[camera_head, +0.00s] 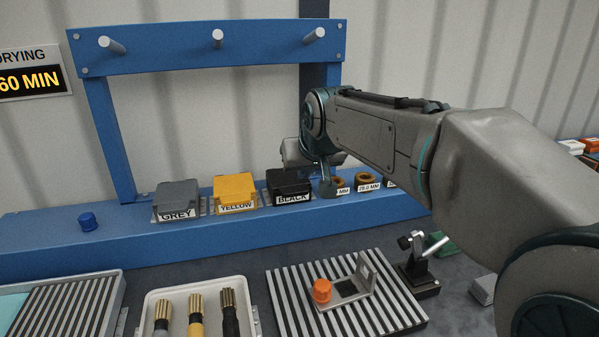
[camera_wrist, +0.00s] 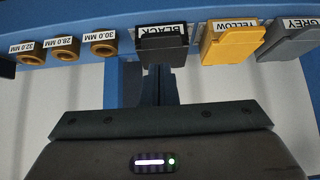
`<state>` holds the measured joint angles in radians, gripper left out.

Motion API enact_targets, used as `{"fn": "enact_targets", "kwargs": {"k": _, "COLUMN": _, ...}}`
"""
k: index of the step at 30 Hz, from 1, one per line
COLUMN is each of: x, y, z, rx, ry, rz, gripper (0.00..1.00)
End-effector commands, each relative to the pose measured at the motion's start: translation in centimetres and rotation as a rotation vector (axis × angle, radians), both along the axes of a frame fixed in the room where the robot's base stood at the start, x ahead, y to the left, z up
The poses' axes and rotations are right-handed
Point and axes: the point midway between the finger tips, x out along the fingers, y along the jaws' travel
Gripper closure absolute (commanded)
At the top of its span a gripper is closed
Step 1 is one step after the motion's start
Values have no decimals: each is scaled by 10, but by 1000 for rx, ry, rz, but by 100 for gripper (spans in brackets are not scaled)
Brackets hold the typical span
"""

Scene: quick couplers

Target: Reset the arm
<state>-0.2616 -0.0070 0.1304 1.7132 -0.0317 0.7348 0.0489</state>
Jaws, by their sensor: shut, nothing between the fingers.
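My arm reaches in from the right in the head view, and its end is over the blue shelf (camera_head: 60,236) by the black box (camera_head: 289,186). My gripper (camera_wrist: 159,72) shows in the wrist view with its fingers together and nothing between them. It points toward the black box, which also shows in the wrist view (camera_wrist: 162,50). In the head view the arm's own links partly hide the gripper, and the fingertips are hard to make out there.
Grey (camera_head: 177,199) and yellow (camera_head: 235,191) boxes stand left of the black one. Rings (camera_head: 365,179) with size labels sit to the right. A blue cap (camera_head: 87,221), a white tray (camera_head: 195,290) of brushes and a slotted plate (camera_head: 290,312) with an orange knob (camera_head: 322,290) are nearby.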

Motion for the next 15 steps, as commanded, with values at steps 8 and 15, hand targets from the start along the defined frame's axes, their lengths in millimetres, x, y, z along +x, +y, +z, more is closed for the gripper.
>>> {"fn": "enact_targets", "kwargs": {"k": 8, "x": -33, "y": -40, "z": 2, "rx": -28, "ry": 59, "rz": -55, "gripper": 100}}
{"fn": "enact_targets", "kwargs": {"k": 15, "x": -129, "y": -135, "z": -34, "rx": -77, "ry": 243, "rz": -219, "gripper": 100}}
